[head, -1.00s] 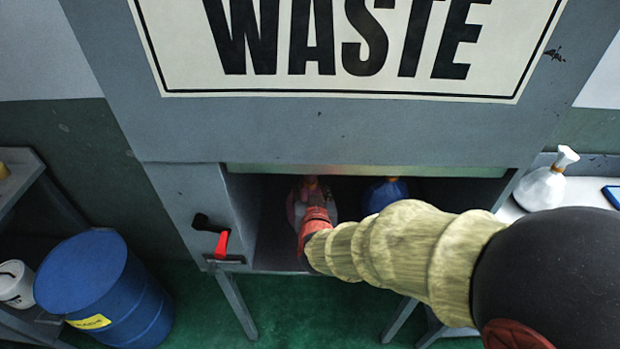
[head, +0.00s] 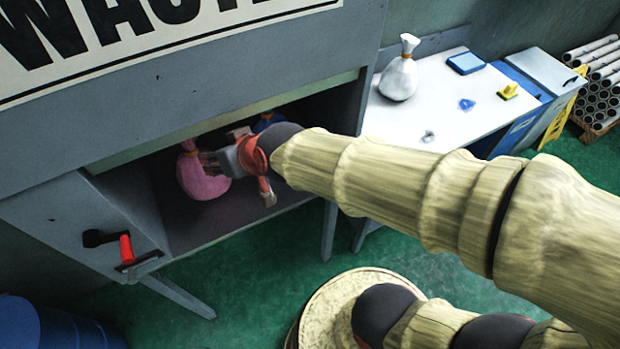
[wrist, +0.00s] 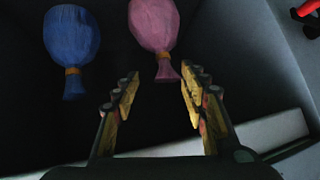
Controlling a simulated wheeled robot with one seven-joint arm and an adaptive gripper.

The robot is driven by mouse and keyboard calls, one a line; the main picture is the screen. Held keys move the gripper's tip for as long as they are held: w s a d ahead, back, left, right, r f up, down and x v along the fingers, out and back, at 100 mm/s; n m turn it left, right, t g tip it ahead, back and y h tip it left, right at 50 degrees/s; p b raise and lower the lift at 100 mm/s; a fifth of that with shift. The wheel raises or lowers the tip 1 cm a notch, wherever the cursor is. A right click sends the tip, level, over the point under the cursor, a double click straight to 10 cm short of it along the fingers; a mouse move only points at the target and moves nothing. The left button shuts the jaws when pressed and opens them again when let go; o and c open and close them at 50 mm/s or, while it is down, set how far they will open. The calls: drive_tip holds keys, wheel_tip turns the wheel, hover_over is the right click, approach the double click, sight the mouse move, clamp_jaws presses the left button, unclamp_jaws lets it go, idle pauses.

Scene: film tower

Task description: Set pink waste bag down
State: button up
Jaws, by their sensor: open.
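The pink waste bag (head: 203,180) stands upright on the floor of the grey waste cabinet, near its left side. It also shows in the wrist view (wrist: 154,24), its tied neck pointing toward the space between my fingers. My gripper (wrist: 160,88) is open and empty, its two fingers apart just short of the bag's neck. In the head view my gripper (head: 238,165) is inside the cabinet opening, to the right of the pink bag. A blue bag (wrist: 71,38) stands beside the pink one; in the head view it is mostly hidden behind my gripper.
The cabinet has a red-handled lever (head: 126,250) at its left front and a low upper edge over the opening. To the right, a white table (head: 425,112) bears a white bag (head: 399,76), a blue box (head: 466,63) and small items. A blue barrel (head: 50,325) stands lower left.

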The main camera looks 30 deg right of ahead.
drive_tip(key=s+d+r+m+g+h, duration=0.1)
drive_tip(key=s+d+r+g+h, duration=0.1)
drive_tip(key=s+d, duration=1)
drive_tip(key=s+g+h, duration=0.1)
drive_tip(key=s, duration=0.3)
drive_tip(key=shift+d+g, duration=0.15)
drive_tip(key=shift+g, duration=0.15)
